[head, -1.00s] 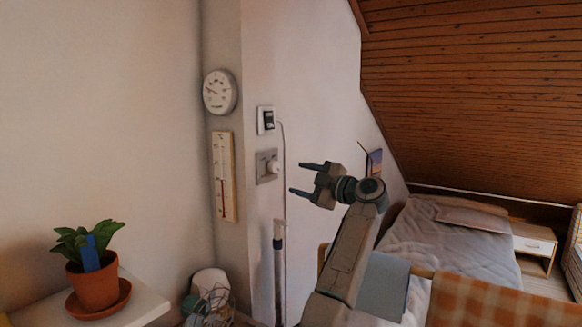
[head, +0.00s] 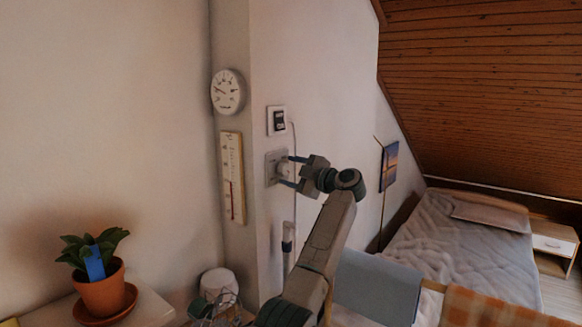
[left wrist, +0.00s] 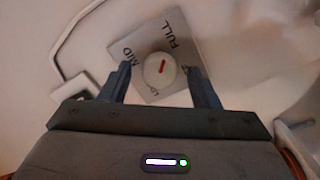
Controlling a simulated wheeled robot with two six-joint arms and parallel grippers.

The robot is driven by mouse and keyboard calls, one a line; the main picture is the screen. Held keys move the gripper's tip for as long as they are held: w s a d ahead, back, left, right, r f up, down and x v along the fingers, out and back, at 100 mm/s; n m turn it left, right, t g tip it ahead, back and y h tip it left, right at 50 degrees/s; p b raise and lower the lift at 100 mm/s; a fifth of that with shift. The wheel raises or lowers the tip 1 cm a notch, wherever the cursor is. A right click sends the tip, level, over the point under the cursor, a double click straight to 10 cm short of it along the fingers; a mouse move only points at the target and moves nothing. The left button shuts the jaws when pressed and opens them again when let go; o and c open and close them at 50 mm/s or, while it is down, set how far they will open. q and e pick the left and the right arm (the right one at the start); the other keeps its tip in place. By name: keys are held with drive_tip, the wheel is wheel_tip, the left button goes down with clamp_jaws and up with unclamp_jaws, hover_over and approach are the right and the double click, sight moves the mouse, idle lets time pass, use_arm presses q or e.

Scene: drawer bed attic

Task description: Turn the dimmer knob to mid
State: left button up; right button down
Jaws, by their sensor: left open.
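The dimmer's round white knob (head: 284,170) sits on a square grey plate (head: 271,168) on the wall. In the left wrist view the knob (left wrist: 160,69) has a short red mark, slanting slightly from vertical. The plate (left wrist: 150,43) there shows the words MID at the upper left and FULL at the upper right; another label is partly hidden. My left gripper (head: 287,171) is open, its fingers on either side of the knob, and in the left wrist view a gap shows between each finger and the knob. My right gripper is not in view.
A switch (head: 277,120) with a cord is just above the dimmer. A dial gauge (head: 227,91) and a thermometer (head: 232,177) hang to the left. A potted plant (head: 101,292) stands on a shelf at lower left. A bed (head: 465,235) is at right.

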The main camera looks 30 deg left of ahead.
use_arm(q)
drive_tip(key=shift+a, duration=0.2)
drive_tip(key=shift+s, duration=0.1)
drive_tip(key=c, duration=1)
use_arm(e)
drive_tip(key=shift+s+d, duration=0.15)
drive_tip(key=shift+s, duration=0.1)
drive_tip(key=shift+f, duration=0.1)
